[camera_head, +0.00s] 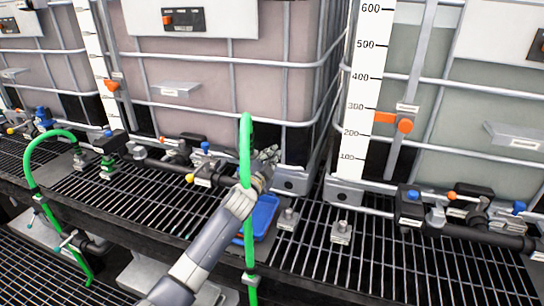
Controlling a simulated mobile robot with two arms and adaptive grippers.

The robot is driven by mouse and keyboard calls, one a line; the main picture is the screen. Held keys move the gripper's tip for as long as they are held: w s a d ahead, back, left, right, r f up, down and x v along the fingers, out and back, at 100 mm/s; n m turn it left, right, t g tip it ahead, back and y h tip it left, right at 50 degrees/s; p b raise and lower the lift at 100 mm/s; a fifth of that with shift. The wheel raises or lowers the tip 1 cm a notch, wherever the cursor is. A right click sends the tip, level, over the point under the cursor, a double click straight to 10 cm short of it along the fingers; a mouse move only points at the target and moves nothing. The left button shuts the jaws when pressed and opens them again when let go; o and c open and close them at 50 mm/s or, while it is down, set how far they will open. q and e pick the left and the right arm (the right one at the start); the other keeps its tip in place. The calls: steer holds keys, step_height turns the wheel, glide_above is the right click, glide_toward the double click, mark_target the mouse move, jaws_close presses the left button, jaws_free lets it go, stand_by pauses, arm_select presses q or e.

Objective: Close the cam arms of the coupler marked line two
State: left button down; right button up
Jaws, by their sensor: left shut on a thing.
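My left gripper (266,164) is at the middle of the view, at the front foot of the central tank. It is partly behind a green hose (245,150) seen nearly edge-on. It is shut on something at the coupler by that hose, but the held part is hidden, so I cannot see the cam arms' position. A valve with a yellow knob and a small label (203,181) is just left of the gripper. The labels are too small to read, so I cannot tell which coupler is line two. My right gripper is not in view.
A second green hose (50,140) arches at the left, near a green coupling (107,165). A blue tray (262,217) lies on the grating behind my arm. Caged tanks (225,85) line the back. A black valve and pipe (411,206) run at the right. Open grating (375,265) lies front right.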

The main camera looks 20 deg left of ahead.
arm_select(q)
steer(key=n, duration=0.1)
steer(key=a+r+n+p, duration=0.1)
steer(key=n, duration=0.1)
steer(key=shift+n, duration=0.3)
steer(key=shift+a+r+n+p, duration=0.1)
steer(key=shift+a+n+p, duration=0.2)
steer(key=shift+n, duration=0.55)
steer(key=shift+a+r+n+p, duration=0.1)
steer(key=shift+a+n+p, duration=0.2)
steer(key=shift+n, duration=0.55)
steer(key=c, duration=1.7)
jaws_free()
steer(key=shift+r, duration=0.1)
